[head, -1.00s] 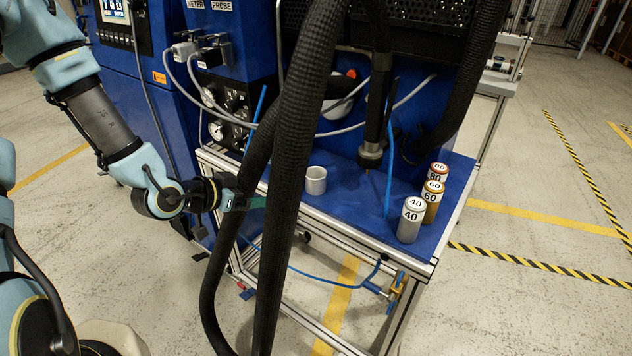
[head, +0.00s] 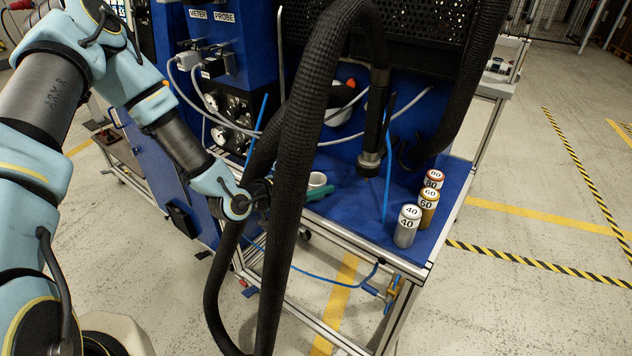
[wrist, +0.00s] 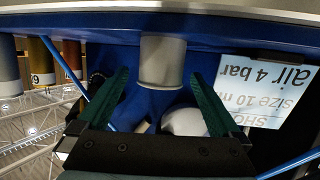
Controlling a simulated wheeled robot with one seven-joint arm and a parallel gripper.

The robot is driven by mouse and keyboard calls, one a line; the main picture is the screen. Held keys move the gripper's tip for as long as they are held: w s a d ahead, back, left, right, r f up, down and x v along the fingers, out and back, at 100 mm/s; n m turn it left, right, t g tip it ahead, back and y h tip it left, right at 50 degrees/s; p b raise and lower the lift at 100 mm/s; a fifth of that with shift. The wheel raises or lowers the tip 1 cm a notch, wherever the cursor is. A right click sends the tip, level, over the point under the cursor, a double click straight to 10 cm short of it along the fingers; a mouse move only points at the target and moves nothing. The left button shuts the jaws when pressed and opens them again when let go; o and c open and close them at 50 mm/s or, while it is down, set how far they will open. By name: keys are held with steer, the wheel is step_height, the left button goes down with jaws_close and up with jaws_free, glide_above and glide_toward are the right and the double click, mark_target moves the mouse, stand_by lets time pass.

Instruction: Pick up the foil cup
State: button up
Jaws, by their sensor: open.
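The foil cup (head: 317,180), a small pale silver cylinder, stands upright on the blue bench top behind the thick black hose. Its lower part is hidden by my gripper in the head view. My gripper (head: 321,191) reaches in from the left, past the hose, with green fingers at the cup. In the wrist view my gripper (wrist: 158,82) is open, one finger on either side of the cup (wrist: 162,62). I see gaps between the cup and both fingers there. The wrist picture appears upside down.
Thick black hoses (head: 290,180) hang in front of the bench and partly hide my gripper. Cans marked 40 (head: 407,227), 60 (head: 429,210) and 80 (head: 433,180) stand at the right of the blue bench top (head: 350,225). A hanging nozzle (head: 369,160) is right of the cup.

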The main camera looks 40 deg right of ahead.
steer(key=shift+d+f, duration=0.25)
steer(key=shift+d, duration=0.4)
steer(key=shift+c, duration=0.4)
steer(key=c, duration=1.3)
